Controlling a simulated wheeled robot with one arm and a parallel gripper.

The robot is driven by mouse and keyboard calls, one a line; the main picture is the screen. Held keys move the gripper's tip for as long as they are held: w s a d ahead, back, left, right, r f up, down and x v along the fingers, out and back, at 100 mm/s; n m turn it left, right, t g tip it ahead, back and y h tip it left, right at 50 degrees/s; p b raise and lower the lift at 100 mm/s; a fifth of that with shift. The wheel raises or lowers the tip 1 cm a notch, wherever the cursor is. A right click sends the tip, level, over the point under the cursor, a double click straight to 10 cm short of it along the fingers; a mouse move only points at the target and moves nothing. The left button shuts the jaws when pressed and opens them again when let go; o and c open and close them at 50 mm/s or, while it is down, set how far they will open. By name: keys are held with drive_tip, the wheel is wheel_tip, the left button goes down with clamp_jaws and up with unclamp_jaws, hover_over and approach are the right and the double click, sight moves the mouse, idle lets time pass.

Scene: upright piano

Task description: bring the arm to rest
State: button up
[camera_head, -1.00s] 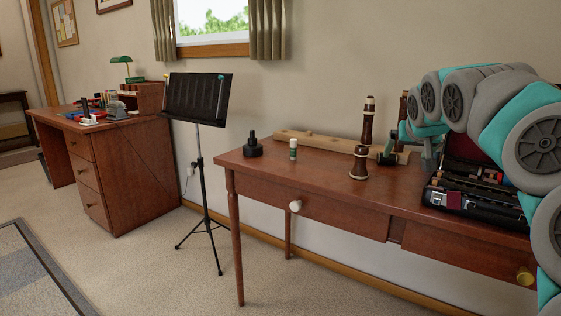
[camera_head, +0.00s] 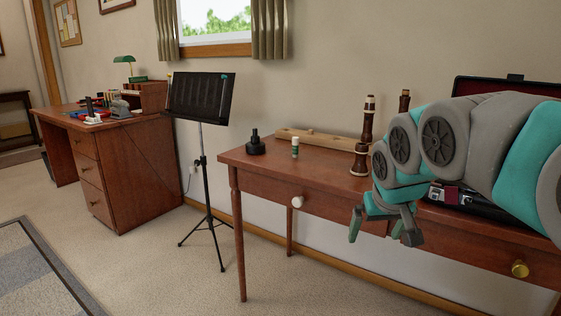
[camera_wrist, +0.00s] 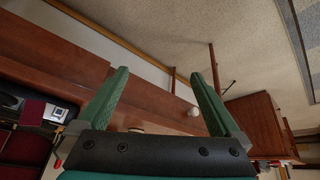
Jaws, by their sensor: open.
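My gripper (camera_head: 384,230) hangs in front of the table's front edge, fingers pointing down, open and empty. In the wrist view its two green fingers (camera_wrist: 160,100) are spread apart with nothing between them. My arm reaches in from the right and hides part of the table top and of the instrument case. The wooden table (camera_head: 262,174) stands below and behind the gripper.
On the table are a black stand (camera_head: 255,143), a small glue-like tube (camera_head: 295,147), a wooden rack (camera_head: 325,139), an upright woodwind joint (camera_head: 365,135) and an open case (camera_head: 480,206). A music stand (camera_head: 199,98) and a desk (camera_head: 130,160) stand left. The carpet ahead is clear.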

drive_tip(key=s+a+f+g, duration=0.1)
drive_tip(key=s+f, duration=0.4)
drive_tip(key=s, duration=0.5)
drive_tip(key=s+a+f+g, duration=0.1)
drive_tip(key=s+f+g, duration=0.3)
drive_tip(key=s, duration=0.6)
drive_tip(key=s+a+f+g, duration=0.2)
drive_tip(key=s+f, duration=0.6)
drive_tip(key=s, duration=0.3)
drive_tip(key=shift+y, duration=0.3)
drive_tip(key=shift+a, duration=0.1)
drive_tip(key=shift+c, duration=0.4)
